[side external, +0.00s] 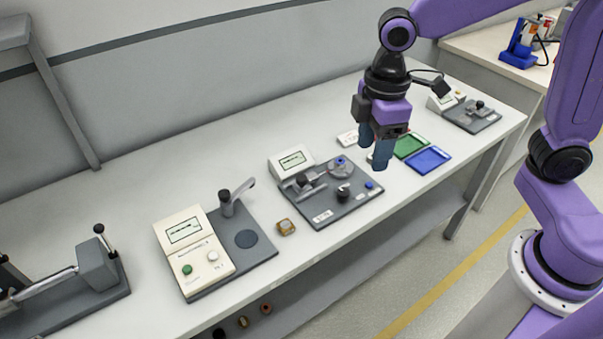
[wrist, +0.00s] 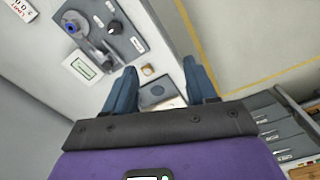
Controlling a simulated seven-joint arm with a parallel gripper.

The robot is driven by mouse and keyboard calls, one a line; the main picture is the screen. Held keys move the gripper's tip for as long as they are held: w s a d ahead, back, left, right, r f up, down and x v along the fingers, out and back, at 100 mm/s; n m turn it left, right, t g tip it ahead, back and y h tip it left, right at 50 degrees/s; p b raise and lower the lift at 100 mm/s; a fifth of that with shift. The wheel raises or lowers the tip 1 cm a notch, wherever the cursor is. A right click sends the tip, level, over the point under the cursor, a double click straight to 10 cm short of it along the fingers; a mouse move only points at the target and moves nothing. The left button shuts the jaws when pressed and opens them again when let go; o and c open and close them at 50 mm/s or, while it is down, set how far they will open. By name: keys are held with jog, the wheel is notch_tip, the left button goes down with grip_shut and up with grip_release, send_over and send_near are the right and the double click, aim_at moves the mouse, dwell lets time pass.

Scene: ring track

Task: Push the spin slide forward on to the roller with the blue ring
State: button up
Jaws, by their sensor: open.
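A dark grey base plate (side external: 322,217) in the middle of the bench carries the ring-track parts. The roller with the blue ring (side external: 341,166) is a pale round piece at its back right. It also shows in the wrist view (wrist: 72,25). The spin slide appears to be the grey metal assembly (side external: 303,183) with a dark knob, left of the roller. I cannot tell how close they are. My gripper (side external: 374,152) is open and empty, above the bench just right of the plate. Its two blue fingers also show in the wrist view (wrist: 160,88).
A black knob (side external: 343,193) and a blue button (side external: 369,184) are on the plate, with a display (side external: 292,160) behind. Green (side external: 410,146) and blue (side external: 428,160) trays lie right. A small wooden block (side external: 286,227) and a control box (side external: 195,250) stand left.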

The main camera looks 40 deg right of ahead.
jog(key=w+a+f, duration=0.2)
jog(key=w, duration=0.8)
jog(key=n, duration=0.1)
send_near(302, 178)
notch_tip(302, 178, down, 9)
jog(key=shift+w+a+r, duration=0.1)
jog(key=shift+w+r, duration=0.1)
